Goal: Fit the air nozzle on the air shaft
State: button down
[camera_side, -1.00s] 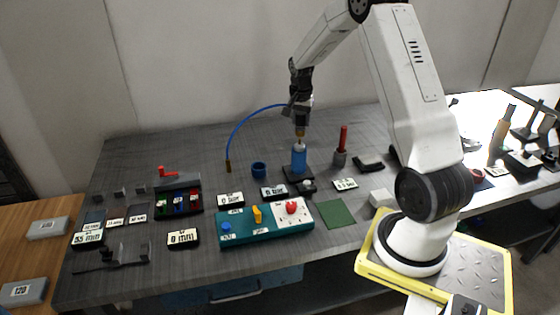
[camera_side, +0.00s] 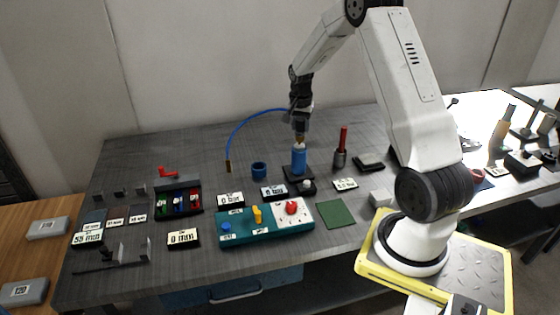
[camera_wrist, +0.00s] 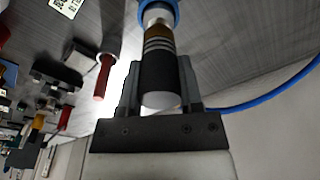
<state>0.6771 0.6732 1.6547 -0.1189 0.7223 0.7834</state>
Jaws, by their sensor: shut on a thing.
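My gripper (camera_side: 300,126) points down over the air shaft, a blue upright cylinder (camera_side: 299,160) on a dark square base. In the wrist view, my gripper (camera_wrist: 159,82) is shut on the air nozzle (camera_wrist: 158,65), a black ribbed body with a brass band and a pale tip. The nozzle's tip reaches the blue ring-shaped top of the air shaft (camera_wrist: 172,17). In the side view, the brass part (camera_side: 299,138) meets the shaft's pale top; I cannot tell how deep it sits. A blue hose (camera_side: 240,128) arcs left from near the gripper to a brass end at the table.
A blue cup (camera_side: 259,170) stands left of the shaft. A red-handled tool in a grey holder (camera_side: 340,155) stands to its right. Label blocks (camera_side: 272,193) and a teal panel with knobs (camera_side: 245,228) lie in front. The table's back left is clear.

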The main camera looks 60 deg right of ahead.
jog(key=shift+f, duration=0.6)
jog(key=shift+c, duration=0.9)
grip_release()
jog(key=shift+s+a+r, duration=0.1)
jog(key=shift+a+r, duration=0.05)
jog(key=shift+r, duration=1.15)
jog(key=shift+w+a+r, duration=0.1)
jog(key=shift+a+r, duration=0.1)
jog(key=shift+r, duration=1.05)
jog(key=shift+s+a+r, duration=0.1)
jog(key=shift+a+r, duration=0.05)
jog(key=shift+r, duration=1.15)
